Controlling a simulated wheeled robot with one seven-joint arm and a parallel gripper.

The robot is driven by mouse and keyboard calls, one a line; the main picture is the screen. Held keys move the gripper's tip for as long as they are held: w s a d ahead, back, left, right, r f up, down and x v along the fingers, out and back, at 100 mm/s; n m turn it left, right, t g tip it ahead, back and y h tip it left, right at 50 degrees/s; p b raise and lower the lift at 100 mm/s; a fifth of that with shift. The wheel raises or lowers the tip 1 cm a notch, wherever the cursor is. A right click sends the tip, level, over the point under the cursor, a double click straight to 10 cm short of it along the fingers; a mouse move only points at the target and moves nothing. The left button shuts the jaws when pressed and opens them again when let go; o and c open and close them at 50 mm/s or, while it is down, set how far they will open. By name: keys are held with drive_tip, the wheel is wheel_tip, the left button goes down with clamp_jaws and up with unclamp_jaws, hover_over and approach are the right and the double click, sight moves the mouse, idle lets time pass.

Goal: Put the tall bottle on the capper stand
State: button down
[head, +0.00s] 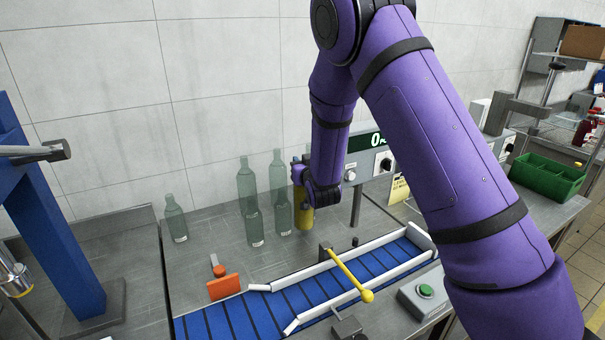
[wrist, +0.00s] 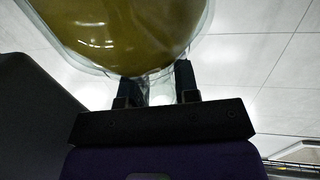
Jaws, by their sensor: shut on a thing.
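My gripper (head: 302,180) is shut on a clear bottle holding olive-yellow liquid (head: 304,217), at the back of the steel bench. In the wrist view the bottle (wrist: 125,30) fills the top, and the gripper fingers (wrist: 157,85) close on clear glass. My arm and gripper hide part of it in the head view; whether its base touches the bench is unclear. To its left are several empty clear bottles: two tall ones (head: 281,205) (head: 245,182), another (head: 254,225) and a short one (head: 176,222). A blue frame with a metal head (head: 15,281) at far left looks like the capper; its stand is not clearly visible.
A blue conveyor (head: 268,316) with white rails and a yellow lever (head: 350,275) crosses the front. An orange block (head: 223,287) stands at its left end. A grey box with a green button (head: 425,291) and a green crate (head: 546,178) are right. Bare bench lies around the short bottle.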

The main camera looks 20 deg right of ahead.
wheel_tip(320, 180, up, 25)
idle(0.4)
